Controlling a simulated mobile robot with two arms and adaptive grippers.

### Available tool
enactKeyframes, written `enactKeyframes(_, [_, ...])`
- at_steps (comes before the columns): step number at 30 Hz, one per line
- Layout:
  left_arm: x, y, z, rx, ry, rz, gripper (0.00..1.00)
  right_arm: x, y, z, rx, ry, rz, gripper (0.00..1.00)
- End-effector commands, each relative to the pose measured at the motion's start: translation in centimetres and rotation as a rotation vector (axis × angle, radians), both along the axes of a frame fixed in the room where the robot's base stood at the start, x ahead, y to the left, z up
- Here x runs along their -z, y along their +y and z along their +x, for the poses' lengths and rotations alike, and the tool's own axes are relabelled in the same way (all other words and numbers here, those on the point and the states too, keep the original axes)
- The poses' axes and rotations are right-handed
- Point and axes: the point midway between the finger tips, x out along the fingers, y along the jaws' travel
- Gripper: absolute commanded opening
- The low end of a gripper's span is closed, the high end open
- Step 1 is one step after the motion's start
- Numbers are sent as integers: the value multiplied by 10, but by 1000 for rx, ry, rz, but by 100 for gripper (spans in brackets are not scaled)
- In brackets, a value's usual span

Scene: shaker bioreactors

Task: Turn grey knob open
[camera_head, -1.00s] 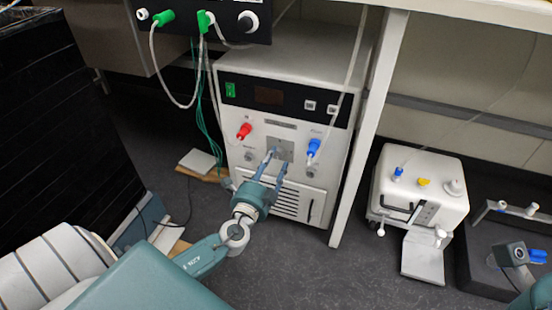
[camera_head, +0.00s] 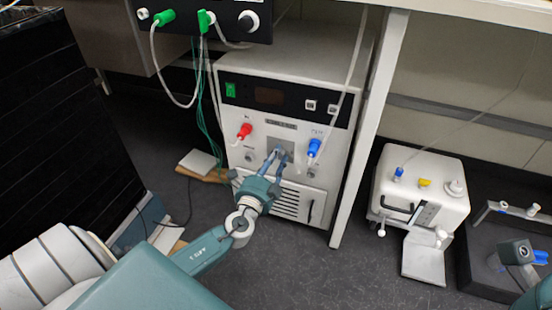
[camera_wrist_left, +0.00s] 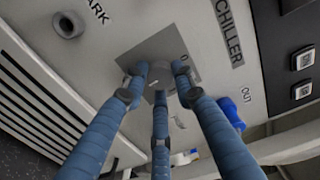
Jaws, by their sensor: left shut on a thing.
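The white chiller (camera_head: 225,150) stands under the bench. A grey metal plate (camera_head: 292,143) sits in the middle of its front, and the plate also shows in the left wrist view (camera_wrist_left: 140,56). My left gripper (camera_head: 279,152) reaches up to this plate. In the left wrist view my left gripper's three blue fingers (camera_wrist_left: 161,82) close together at the plate, shut on the grey knob. The fingers hide most of the knob, so its turn angle cannot be read. My right gripper does not show clearly.
A red connector (camera_head: 244,131) and a blue connector (camera_head: 314,147) flank the plate, with a hose rising from the blue one. A bench leg (camera_head: 358,150) stands right of the chiller. A white box device (camera_head: 425,180) stands farther right.

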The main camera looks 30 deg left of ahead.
Motion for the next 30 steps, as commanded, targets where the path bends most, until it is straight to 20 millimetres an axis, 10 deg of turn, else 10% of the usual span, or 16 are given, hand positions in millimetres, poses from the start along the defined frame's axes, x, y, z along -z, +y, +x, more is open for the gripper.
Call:
enactKeyframes(9, [0,0,0,0,9,33,1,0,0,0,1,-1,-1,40])
enactKeyframes(10, [0,0,0,0,9,33,29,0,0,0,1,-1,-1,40])
enactKeyframes(13, [0,0,0,0,9,33,46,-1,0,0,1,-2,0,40])
enactKeyframes(23, [1,-1,-3,0,9,32,46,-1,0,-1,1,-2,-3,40])
enactKeyframes(30, [3,-10,-40,0,13,31,46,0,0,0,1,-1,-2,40])
